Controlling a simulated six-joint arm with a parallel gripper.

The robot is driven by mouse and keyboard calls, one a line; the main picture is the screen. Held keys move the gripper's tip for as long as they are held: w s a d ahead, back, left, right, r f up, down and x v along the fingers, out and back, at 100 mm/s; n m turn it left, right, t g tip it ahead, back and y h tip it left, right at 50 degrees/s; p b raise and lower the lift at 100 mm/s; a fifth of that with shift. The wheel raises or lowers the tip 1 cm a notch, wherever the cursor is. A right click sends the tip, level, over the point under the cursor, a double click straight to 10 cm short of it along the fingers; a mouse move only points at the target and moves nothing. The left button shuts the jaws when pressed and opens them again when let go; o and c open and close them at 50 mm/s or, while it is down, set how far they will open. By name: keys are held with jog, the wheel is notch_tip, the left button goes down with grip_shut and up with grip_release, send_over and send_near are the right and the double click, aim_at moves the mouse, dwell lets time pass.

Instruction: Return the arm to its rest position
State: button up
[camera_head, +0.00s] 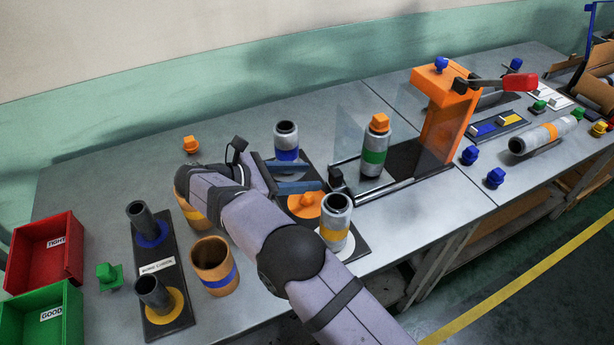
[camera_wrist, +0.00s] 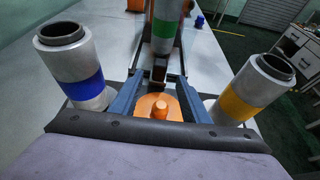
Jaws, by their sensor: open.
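My gripper (camera_head: 300,188) is open, its two blue-grey fingers reaching right over the middle of the table. In the wrist view the open fingers (camera_wrist: 157,98) stand on either side of an orange disc with a knob (camera_wrist: 158,107), and nothing is seen held. The disc also shows in the head view (camera_head: 305,205), below the fingers. A blue-banded grey cylinder (camera_head: 286,145) stands behind the gripper, and a yellow-banded one (camera_head: 335,222) stands in front. A green-banded cylinder with an orange cap (camera_head: 377,145) stands upright on rails just beyond the fingertips.
An orange press frame (camera_head: 440,115) with a red-handled lever (camera_head: 510,82) rises at right. At left are a red bin (camera_head: 45,250), a green bin (camera_head: 45,315) and a dark board with tubes (camera_head: 165,285). A brown blue-banded cylinder (camera_head: 214,265) stands near my arm.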

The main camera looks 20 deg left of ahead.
aim_at(346, 114)
jog(key=w+d+r+m+g+y+p, duration=0.15)
jog(key=d+r+m+p, duration=0.25)
jog(key=d+r, duration=0.5)
jog(key=w+d+r+m+g+y+p, duration=0.1)
jog(key=w+d+r+m+p, duration=0.3)
jog(key=r, duration=0.9)
jog(key=s+d+f+m+g+y, duration=0.1)
jog(key=s+d+f+m+g, duration=0.15)
jog(key=s+d+f, duration=0.35)
jog(key=s+d+f+m+g+y, duration=0.1)
jog(key=d+f+m+g, duration=0.2)
jog(key=d, duration=0.5)
jog(key=s+d+f+m+y, duration=0.2)
jog(key=s+d+f+m, duration=0.2)
jog(key=s, duration=0.5)
jog(key=s+d+f+m+g+y+p, duration=0.1)
jog(key=s+d+f+m+y, duration=0.2)
jog(key=s+f+m, duration=0.4)
jog(key=s+d+m, duration=0.1)
jog(key=s+m, duration=0.1)
jog(key=shift+s+d, duration=0.15)
jog(key=shift+s, duration=0.15)
jog(key=shift+m, duration=0.25)
